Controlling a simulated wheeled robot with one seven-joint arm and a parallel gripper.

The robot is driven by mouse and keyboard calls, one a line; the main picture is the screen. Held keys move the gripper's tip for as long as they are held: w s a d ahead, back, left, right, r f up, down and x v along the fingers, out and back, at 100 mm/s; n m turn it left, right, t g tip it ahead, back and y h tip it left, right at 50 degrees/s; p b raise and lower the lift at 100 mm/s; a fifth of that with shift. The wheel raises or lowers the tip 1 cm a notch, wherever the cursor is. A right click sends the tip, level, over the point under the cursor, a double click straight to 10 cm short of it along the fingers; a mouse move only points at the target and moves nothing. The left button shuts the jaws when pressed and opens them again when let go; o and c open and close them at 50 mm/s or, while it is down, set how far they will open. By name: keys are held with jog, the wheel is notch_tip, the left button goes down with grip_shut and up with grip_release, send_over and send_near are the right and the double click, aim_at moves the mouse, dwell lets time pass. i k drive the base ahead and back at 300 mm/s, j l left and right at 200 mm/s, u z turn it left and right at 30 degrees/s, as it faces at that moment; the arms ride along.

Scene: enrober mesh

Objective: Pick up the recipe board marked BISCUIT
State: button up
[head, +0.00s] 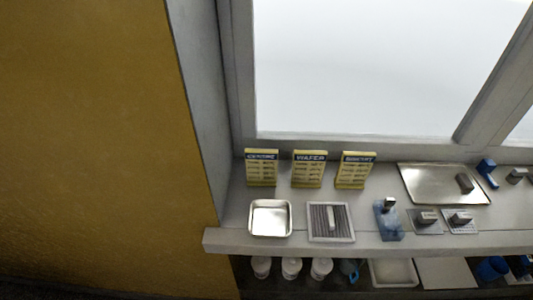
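Three yellow recipe boards with dark headers stand in a row at the back of the grey sill, against the window frame. The right one, whose small header appears to read BISCUIT (355,171), leans slightly. The middle board reads WAFER (309,171). The left board (262,169) has a header too blurred to read surely. The boards stand apart with small gaps between them. My gripper is not in view.
On the sill (222,240), a square metal pan (270,218), a ribbed plate with a handle (330,222) and a blue tool (388,222) lie in front of the boards. A metal tray (440,184) is to the right. White tubs (291,267) stand on a lower shelf.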

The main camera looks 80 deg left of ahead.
aim_at(354, 168)
jog(key=u, duration=2.2)
